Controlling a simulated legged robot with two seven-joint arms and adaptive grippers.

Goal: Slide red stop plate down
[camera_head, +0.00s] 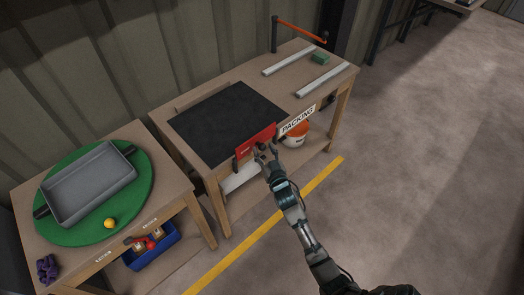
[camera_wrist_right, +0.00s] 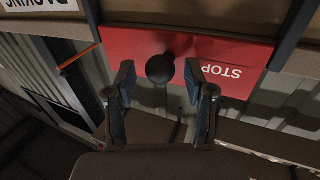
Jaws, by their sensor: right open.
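The red stop plate (camera_head: 254,141) stands upright at the front edge of the packing table, beside the black mat (camera_head: 225,120). In the right wrist view the red plate (camera_wrist_right: 210,58) shows the word STOP upside down and a round black knob (camera_wrist_right: 160,68). My right gripper (camera_head: 264,150) is at the front of the plate. In the right wrist view its two fingers (camera_wrist_right: 158,80) are open, one on each side of the knob; I cannot tell whether they touch it. My left gripper does not show.
The packing table carries two pale rails (camera_head: 322,79), a green block (camera_head: 320,58) and a PACKING sign (camera_head: 297,120). At left, another table holds a grey tray (camera_head: 88,185) on a green disc (camera_head: 140,188). The floor at right is clear.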

